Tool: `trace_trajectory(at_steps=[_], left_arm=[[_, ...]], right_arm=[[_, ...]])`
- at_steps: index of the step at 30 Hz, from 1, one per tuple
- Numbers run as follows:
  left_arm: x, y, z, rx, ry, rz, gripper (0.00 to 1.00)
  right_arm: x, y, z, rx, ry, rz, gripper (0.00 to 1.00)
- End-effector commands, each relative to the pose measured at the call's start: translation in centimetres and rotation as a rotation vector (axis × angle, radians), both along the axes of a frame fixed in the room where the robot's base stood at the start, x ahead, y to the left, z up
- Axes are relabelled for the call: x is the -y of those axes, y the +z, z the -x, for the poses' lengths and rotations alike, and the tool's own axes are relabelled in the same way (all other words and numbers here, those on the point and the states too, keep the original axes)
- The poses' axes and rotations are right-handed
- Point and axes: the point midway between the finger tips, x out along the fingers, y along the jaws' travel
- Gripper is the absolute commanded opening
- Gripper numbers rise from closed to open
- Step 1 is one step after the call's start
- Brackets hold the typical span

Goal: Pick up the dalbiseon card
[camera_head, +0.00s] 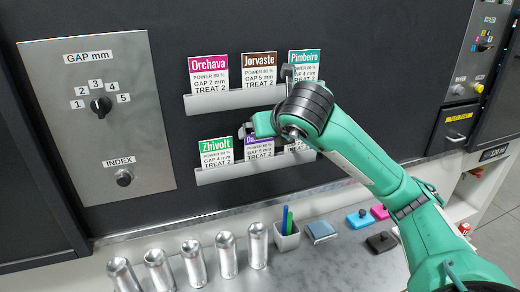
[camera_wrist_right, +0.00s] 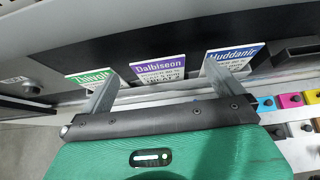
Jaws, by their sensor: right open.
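The Dalbiseon card (camera_wrist_right: 158,70) has a purple header and stands in the lower card rack (camera_head: 215,174) on the dark wall panel. In the head view, the card (camera_head: 260,152) is partly covered by my right gripper. My right gripper (camera_head: 250,130) reaches in from the right, in front of the lower row. In the right wrist view, the open fingers (camera_wrist_right: 160,72) are spread to either side of the Dalbiseon card, with nothing held between them. Whether either finger touches a card is unclear. My left gripper is out of view.
The Zhivolt card (camera_head: 215,151) is left of it, and the Huddanir card (camera_wrist_right: 234,57) right. An upper rack (camera_head: 230,100) holds Orchava, Jorvaste and Pimbeiro cards. Below stand several silver cans (camera_head: 227,254), a pen cup (camera_head: 286,238) and coloured blocks (camera_head: 360,218).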

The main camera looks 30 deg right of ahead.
Motion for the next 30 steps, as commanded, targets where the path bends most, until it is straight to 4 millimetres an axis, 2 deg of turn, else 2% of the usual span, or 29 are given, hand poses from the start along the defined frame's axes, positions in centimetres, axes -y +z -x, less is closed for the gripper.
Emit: trace_trajectory(at_steps=[7,15,25,26,30], left_arm=[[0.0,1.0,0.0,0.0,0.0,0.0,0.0],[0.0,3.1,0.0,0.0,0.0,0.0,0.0],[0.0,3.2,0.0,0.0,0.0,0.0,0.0],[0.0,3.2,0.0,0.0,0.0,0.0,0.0],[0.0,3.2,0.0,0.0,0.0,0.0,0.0]], right_arm=[[0.2,-0.6,-1.1,-0.003,0.001,0.0,0.98],[0.6,-2.5,-3.9,-0.004,-0.001,0.0,0.98],[0.8,-3.3,-4.7,0.001,0.001,0.001,0.98],[0.8,-3.2,-4.7,0.001,0.001,0.001,0.96],[0.8,-3.2,-4.7,0.001,0.001,0.001,0.69]])
